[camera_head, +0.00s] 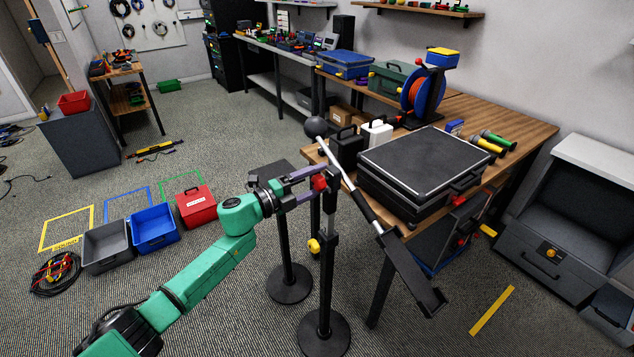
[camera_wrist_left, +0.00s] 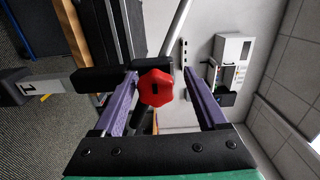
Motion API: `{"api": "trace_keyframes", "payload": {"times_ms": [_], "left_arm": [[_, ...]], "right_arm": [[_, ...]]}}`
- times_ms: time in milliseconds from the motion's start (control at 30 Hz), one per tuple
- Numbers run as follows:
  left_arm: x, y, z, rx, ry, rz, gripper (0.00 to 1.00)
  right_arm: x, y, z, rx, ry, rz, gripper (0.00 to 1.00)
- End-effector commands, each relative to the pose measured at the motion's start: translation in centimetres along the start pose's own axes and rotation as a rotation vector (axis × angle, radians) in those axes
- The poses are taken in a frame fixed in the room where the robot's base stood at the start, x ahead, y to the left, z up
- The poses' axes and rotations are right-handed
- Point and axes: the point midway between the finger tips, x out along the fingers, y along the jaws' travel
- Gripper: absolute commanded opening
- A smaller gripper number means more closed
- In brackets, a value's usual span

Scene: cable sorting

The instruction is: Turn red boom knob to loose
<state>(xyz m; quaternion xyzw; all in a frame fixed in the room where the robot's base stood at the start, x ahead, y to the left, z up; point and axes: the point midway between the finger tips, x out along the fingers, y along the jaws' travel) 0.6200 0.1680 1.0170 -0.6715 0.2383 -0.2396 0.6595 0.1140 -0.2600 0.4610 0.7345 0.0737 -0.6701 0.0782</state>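The red boom knob (camera_head: 319,183) sits at the top of a black stand, where the tilted boom (camera_head: 352,190) crosses it. It shows as a lobed red knob in the left wrist view (camera_wrist_left: 156,88). My left gripper (camera_head: 312,184) reaches it from the left, with purple fingers spread apart. In the left wrist view, the gripper (camera_wrist_left: 160,78) is open, and the knob lies between the fingers, close to the left one. I cannot tell whether that finger touches it. My right gripper is in neither view.
A yellow knob (camera_head: 314,246) is lower on the stand's column, above a round black base (camera_head: 323,334). A workbench (camera_head: 520,131) with a black case (camera_head: 424,163) is close on the right. Coloured bins (camera_head: 154,229) stand on the floor at left.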

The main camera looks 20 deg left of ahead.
Motion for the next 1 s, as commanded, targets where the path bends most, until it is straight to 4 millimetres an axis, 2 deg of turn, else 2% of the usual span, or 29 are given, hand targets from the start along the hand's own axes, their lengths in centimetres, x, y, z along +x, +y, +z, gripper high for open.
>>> {"api": "trace_keyframes", "payload": {"times_ms": [833,933,1000], "left_arm": [[0.0,0.9,-0.3,0.009,0.006,0.014,0.8],[0.0,1.3,-0.3,0.106,0.007,0.013,0.8],[0.0,1.5,-0.3,0.256,0.006,0.012,0.8]], "right_arm": [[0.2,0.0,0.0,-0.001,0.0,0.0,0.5],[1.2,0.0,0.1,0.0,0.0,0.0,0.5],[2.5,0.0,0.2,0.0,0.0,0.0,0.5]]}}
